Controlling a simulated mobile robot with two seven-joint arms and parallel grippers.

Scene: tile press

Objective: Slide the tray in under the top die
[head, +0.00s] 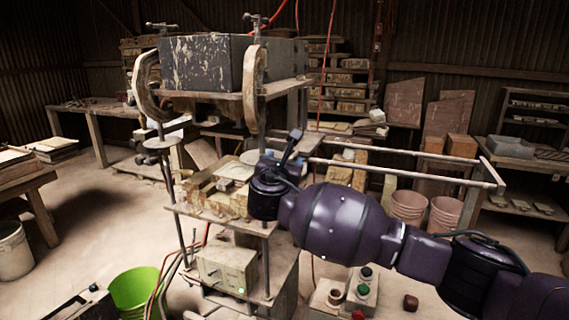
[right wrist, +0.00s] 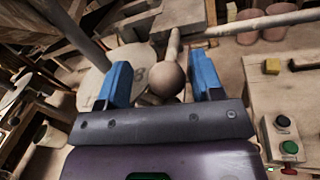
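A worn wooden tray-like piece (head: 232,172) with a pale top sits on the press table, below the dark scuffed block (head: 200,62) that appears to be the top die. My right arm reaches in from the right, its wrist beside the wooden piece and partly covering it. In the right wrist view my right gripper (right wrist: 161,64) has its two blue fingers apart. A round brown knob (right wrist: 167,79) on a rod lies between them, with gaps visible on both sides. Whether the knob belongs to the tray cannot be told.
Two long rails (head: 400,173) run right from the press to a crossbar (head: 490,172). A control box (right wrist: 284,135) with coloured buttons stands at the right. A green bucket (head: 135,286) stands on the floor, front left. Upright posts flank the press table.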

